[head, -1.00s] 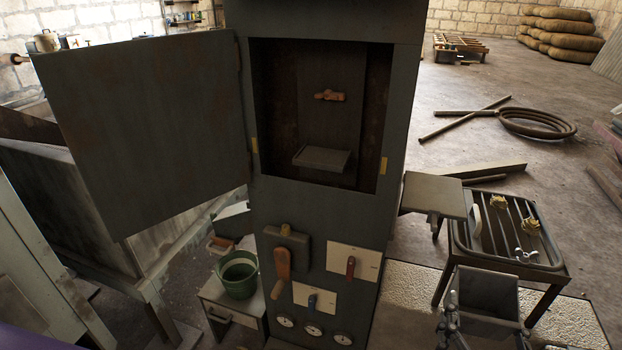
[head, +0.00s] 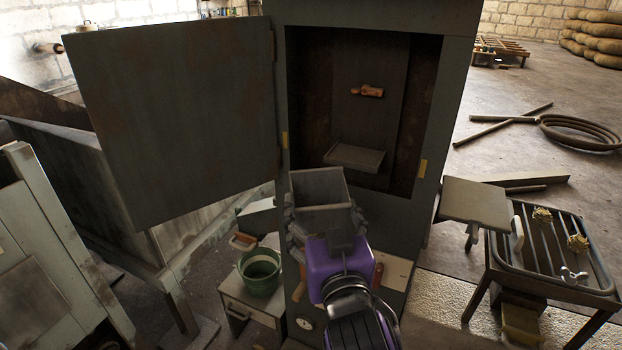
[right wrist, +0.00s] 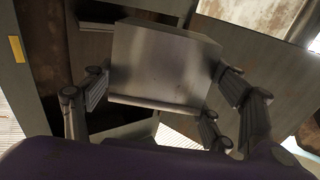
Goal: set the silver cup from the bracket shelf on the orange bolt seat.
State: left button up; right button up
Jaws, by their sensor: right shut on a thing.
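The silver cup (head: 318,186) is a square, open-topped metal box. My right gripper (head: 324,222) is shut on it, with fingers on both sides, and holds it roughly upright in front of the cabinet opening, lower left of the inner ledge. The cup (right wrist: 165,65) fills the middle of the right wrist view between the fingers. Inside the cabinet an orange bolt-like piece (head: 367,91) sits on the back panel above a small grey ledge (head: 354,157), which is empty. The bracket shelf (head: 475,200) on the cabinet's right side is bare. My left gripper is out of view.
The cabinet door (head: 175,120) stands open to the left. The opening's side walls and lower edge frame the ledge. A green bucket (head: 260,272) stands on a small stand at lower left. A rack table (head: 565,250) stands at right.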

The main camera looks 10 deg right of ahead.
aim_at(295, 174)
jog(key=w+a+r+h, duration=0.1)
jog(key=r, duration=0.1)
jog(key=w+a+r+m+h+b, duration=0.1)
jog(key=w, duration=0.1)
jog(key=w+a+r+m+h+b, duration=0.1)
jog(key=w+a+r, duration=0.1)
jog(key=shift+r, duration=0.3)
jog(key=d+m+g+h, duration=0.1)
jog(key=h, duration=0.1)
jog(key=s+d+m+g+h, duration=0.1)
jog(key=m+h, duration=0.1)
jog(key=s+d+m+g+h, duration=0.1)
jog(key=d+h, duration=0.1)
jog(key=shift+s+r+m, duration=0.15)
jog(key=shift+r+m, duration=0.05)
jog(key=shift+m, duration=0.1)
jog(key=shift+d+f+h, duration=0.1)
jog(key=shift+d+h, duration=0.05)
jog(key=shift+h, duration=0.15)
jog(key=b+x, duration=0.1)
jog(key=x, duration=1.6)
jog(key=shift+d+f, duration=0.1)
jog(key=shift+d, duration=0.05)
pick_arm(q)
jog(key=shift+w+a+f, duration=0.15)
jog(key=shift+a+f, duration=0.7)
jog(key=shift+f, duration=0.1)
pick_arm(e)
jog(key=shift+x, duration=1.35)
